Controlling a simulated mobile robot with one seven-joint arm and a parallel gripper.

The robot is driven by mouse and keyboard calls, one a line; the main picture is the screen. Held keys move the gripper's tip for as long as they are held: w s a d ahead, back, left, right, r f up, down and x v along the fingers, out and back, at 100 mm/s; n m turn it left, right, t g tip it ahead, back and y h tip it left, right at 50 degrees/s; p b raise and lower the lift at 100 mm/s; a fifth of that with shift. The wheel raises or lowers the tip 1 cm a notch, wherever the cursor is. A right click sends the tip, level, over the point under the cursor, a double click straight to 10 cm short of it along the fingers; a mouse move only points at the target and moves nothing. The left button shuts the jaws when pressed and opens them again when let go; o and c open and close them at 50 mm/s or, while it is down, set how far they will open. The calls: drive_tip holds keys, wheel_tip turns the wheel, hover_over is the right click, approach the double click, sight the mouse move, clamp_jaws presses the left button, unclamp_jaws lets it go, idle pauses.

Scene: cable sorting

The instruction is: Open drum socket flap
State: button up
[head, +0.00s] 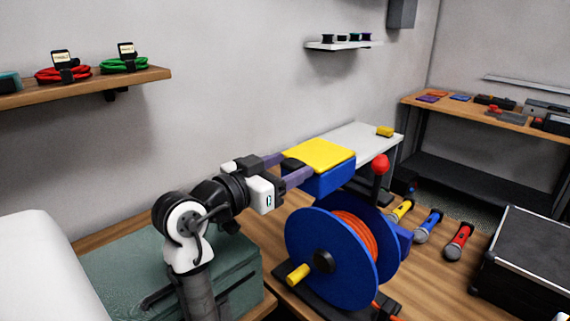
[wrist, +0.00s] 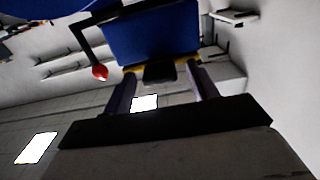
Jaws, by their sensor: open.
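The cable drum (head: 304,245) is a blue reel wound with orange cable, standing on a black base. Its blue socket box (head: 328,180) sits above the reel, behind it. The yellow flap (head: 320,153) lies flat on top of the box, shut. A black tab (head: 293,165) sticks out from the flap's left edge. My gripper (head: 297,164) is open at that edge, one purple finger on each side of the tab. In the wrist view the tab (wrist: 160,72) sits between the fingertips, below the blue box (wrist: 150,35). I cannot tell whether either finger touches it.
A lever with a red knob (head: 380,164) rises right of the box. Yellow, blue and red microphones (head: 429,224) lie right of the drum. A black case (head: 525,265) stands at the far right. A white shelf (head: 350,142) is behind the box; a teal case (head: 215,270) is below my arm.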

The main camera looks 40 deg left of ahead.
drive_tip(key=shift+c, duration=0.5)
clamp_jaws()
drive_tip(key=shift+r, duration=0.1)
